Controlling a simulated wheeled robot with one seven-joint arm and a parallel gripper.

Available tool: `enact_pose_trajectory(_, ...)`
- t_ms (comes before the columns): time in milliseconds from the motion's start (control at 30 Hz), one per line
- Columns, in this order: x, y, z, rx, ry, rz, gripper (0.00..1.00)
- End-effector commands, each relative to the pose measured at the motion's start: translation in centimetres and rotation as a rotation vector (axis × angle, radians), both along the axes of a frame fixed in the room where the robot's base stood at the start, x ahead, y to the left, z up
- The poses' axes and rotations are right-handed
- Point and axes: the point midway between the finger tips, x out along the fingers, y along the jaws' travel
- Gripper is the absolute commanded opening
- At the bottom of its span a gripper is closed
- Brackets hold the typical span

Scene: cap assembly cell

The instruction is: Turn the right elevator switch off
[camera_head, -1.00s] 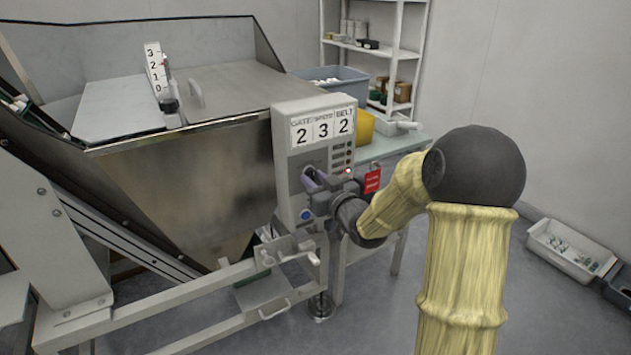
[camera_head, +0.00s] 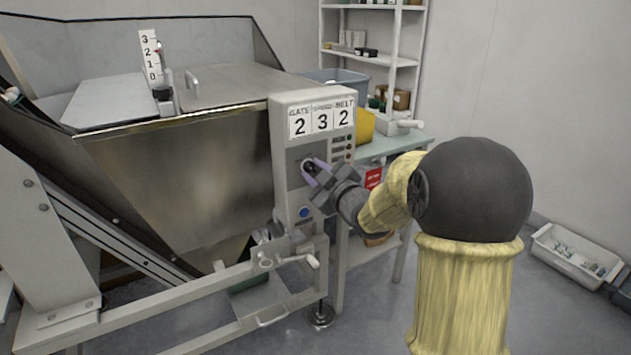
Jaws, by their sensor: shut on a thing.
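A grey control box (camera_head: 282,165) stands at the right end of the steel hopper, with a panel reading GATE 2, a blurred middle label 3, and BELT 2. My gripper (camera_head: 312,170) is at the panel's front, its purple fingers closed around a dark rotary switch (camera_head: 307,166). The fingers hide much of the switch, so its setting cannot be read. A blue button (camera_head: 304,212) sits below it. A column of small indicators (camera_head: 349,140) is to the right; my gripper covers the panel's lower right part.
The steel hopper (camera_head: 185,170) with a 0–3 scale (camera_head: 150,55) fills the left. A crank handle (camera_head: 300,261) and frame rails are below the box. A table with a yellow bin (camera_head: 364,127) and a red tag (camera_head: 373,178) is behind my arm. A grey tray (camera_head: 575,254) lies on the floor at right.

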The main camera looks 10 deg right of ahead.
Motion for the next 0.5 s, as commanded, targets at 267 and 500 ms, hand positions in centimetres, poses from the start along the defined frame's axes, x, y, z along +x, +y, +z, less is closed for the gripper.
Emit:
enact_pose_trajectory(267, -0.02, 0.04, -0.10, -0.087, -0.026, 0.002, 0.04)
enact_pose_trajectory(500, -0.02, 0.04, -0.02, -0.098, -0.030, 0.002, 0.04)
